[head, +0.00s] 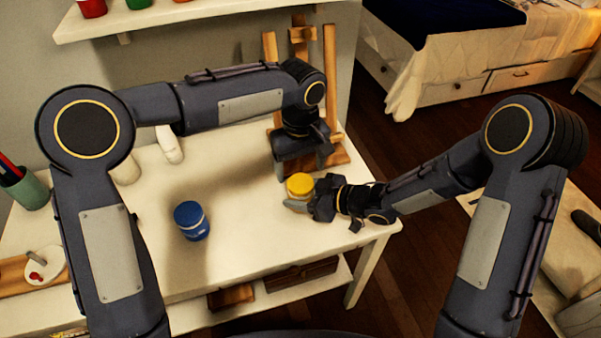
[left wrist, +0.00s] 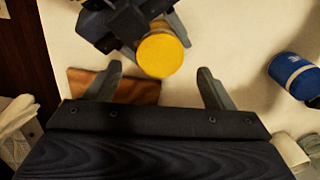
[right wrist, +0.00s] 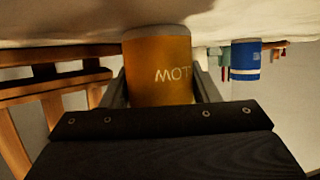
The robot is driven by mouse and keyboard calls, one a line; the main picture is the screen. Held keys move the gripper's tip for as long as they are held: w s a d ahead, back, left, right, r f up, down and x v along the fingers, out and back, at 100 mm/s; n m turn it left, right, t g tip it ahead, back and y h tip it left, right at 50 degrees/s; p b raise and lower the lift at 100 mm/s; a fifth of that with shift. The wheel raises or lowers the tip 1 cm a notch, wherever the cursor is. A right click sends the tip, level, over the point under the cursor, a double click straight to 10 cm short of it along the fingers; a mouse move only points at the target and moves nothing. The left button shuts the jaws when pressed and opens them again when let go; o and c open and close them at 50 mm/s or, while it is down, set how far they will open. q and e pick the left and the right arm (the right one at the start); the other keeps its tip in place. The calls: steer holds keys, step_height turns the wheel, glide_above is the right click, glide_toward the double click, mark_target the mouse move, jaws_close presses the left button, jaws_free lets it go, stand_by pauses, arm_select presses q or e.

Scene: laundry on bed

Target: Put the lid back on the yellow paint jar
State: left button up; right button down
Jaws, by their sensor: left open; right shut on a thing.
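The yellow paint jar (head: 299,186) stands upright near the table's right end. Its round yellow top (left wrist: 160,55) faces up in the left wrist view; I cannot tell whether this is the lid or paint. I see no separate lid elsewhere. My right gripper (head: 305,196) is shut around the jar's side from the right. The right wrist view shows the jar body (right wrist: 158,68), with its lettering upside down, between the fingers. My left gripper (head: 298,171) is open and points down just behind and above the jar. Its fingers are spread on either side of the yellow top, apart from it.
A blue paint jar (head: 191,221) stands on the white table (head: 235,240), left of the yellow one. A wooden easel (head: 330,90) is behind my left gripper. A green cup (head: 25,187) and a palette (head: 45,266) are at the far left. The table's front middle is clear.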

mark_target(300, 183)
arm_select(q)
steer(key=shift+r, duration=0.15)
steer(key=shift+c, duration=0.4)
step_height(300, 183, up, 4)
steer(key=n, duration=0.3)
steer(key=shift+f+n, duration=0.25)
steer(key=shift+n, duration=0.05)
steer(key=shift+f, duration=0.1)
steer(key=shift+f, duration=3.95)
steer(key=shift+c, duration=0.2)
